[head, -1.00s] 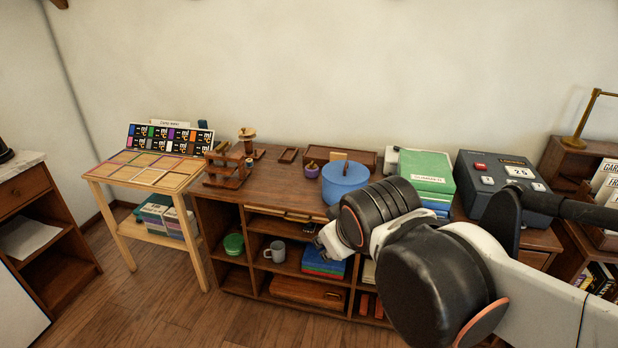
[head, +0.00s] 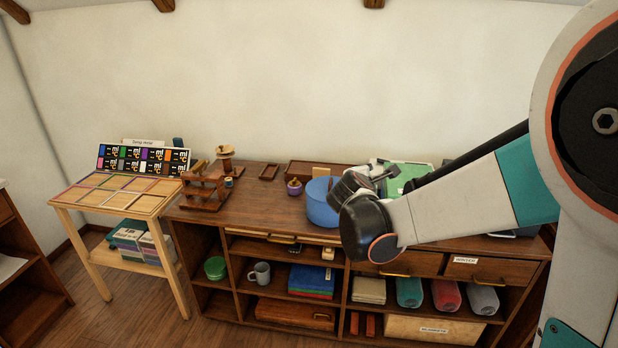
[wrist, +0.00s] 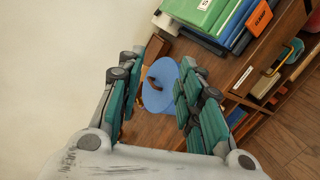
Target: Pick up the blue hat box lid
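The blue hat box (head: 318,205) stands on top of the wooden cabinet, partly hidden behind my wrist in the head view. In the wrist view its round blue lid (wrist: 158,98) is seen from above, with a brown handle (wrist: 154,84) on it. My gripper (wrist: 156,98) is open, its teal-padded fingers spread to either side of the lid in that view. Nothing is between the fingers. The lid lies beyond the fingertips; the exact gap cannot be told. In the head view my gripper (head: 368,172) is above and right of the box.
A green box (head: 408,172) and stacked folders (wrist: 210,25) stand close to the hat box. A small purple pot (head: 294,187), a wooden tray (head: 305,168) and a wooden rack (head: 207,188) share the cabinet top (head: 255,205). A side table (head: 75,192) stands left.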

